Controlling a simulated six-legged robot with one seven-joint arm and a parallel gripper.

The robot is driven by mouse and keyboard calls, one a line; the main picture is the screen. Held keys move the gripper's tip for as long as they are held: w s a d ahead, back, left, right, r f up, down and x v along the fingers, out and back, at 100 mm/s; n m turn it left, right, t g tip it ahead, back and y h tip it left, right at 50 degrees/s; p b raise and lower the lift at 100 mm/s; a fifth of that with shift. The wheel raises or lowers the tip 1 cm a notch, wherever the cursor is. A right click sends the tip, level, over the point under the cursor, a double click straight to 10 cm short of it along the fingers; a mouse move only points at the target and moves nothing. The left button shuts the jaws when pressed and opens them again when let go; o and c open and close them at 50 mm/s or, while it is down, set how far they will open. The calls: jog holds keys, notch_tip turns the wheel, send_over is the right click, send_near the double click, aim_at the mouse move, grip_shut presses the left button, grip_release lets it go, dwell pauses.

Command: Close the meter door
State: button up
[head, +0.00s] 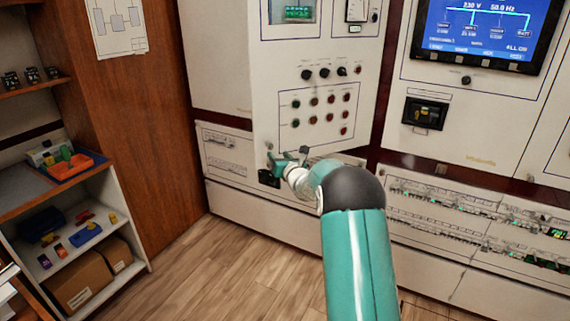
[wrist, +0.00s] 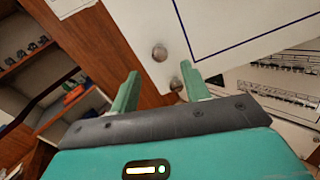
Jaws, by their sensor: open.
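The meter door (head: 265,70) is a white panel with a blue outline, meters, knobs and rows of red and green buttons. It appears to stand out from the cabinet front, its left edge overlapping the panel behind. In the wrist view, the door's lower corner (wrist: 215,22) shows with a round metal knob (wrist: 160,53). A second small knob (wrist: 176,85) is close to the right finger. My gripper (head: 287,160) is at the door's lower left edge. In the wrist view, its teal fingers (wrist: 160,76) are apart with nothing clearly held. Whether they touch the door cannot be told.
A shelf unit (head: 140,240) with an orange tray (head: 75,167) and boxes stands at the left, beside a brown wooden panel (head: 160,120). A screen (head: 485,30) and breaker rows (head: 480,215) are at the right. The wooden floor (head: 215,270) in front is clear.

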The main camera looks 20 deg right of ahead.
jog(key=shift+s, duration=2.35)
